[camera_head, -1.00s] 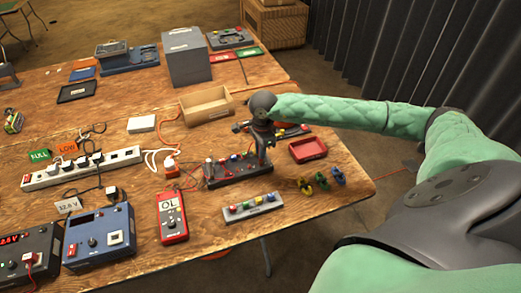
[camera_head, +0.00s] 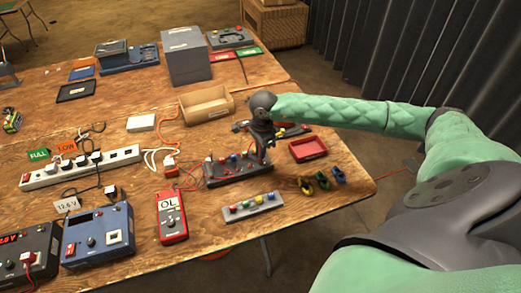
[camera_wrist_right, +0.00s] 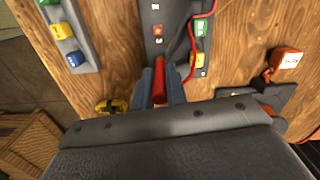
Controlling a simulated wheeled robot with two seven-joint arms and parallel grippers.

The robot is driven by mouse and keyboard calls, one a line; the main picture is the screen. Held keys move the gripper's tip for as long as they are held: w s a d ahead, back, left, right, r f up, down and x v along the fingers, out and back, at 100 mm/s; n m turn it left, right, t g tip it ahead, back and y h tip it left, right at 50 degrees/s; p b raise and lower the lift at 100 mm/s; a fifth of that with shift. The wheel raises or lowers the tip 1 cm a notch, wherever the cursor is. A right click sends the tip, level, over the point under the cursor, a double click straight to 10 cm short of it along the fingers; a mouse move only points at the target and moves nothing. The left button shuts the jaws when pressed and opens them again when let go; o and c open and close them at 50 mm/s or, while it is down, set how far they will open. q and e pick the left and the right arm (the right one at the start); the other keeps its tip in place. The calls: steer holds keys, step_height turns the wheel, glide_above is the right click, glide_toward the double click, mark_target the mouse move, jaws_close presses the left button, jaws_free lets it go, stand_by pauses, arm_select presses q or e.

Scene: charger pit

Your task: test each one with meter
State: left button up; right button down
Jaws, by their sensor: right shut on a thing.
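My right gripper (camera_head: 263,150) is over the right end of a black block (camera_head: 236,177) with coloured pieces on top. In the right wrist view its fingers (camera_wrist_right: 160,88) are shut on a red stick-like piece (camera_wrist_right: 160,76), perhaps a meter probe; its tip is hard to make out against the dark panel (camera_wrist_right: 157,52). The red meter (camera_head: 171,217) lies in front and reads "OL". A grey strip (camera_head: 251,207) with several coloured pieces lies right of the meter. My left gripper is not in view.
A red tray (camera_head: 308,149) and three coloured clips (camera_head: 322,181) lie to the right. A wooden box (camera_head: 205,105) stands behind. A white power strip (camera_head: 80,168), a blue supply unit (camera_head: 97,237) and loose cables fill the left.

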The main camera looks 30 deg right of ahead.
steer(key=c, duration=1)
jaws_free()
steer(key=shift+r, duration=0.1)
steer(key=shift+r+p, duration=0.75)
steer(key=shift+r, duration=2.95)
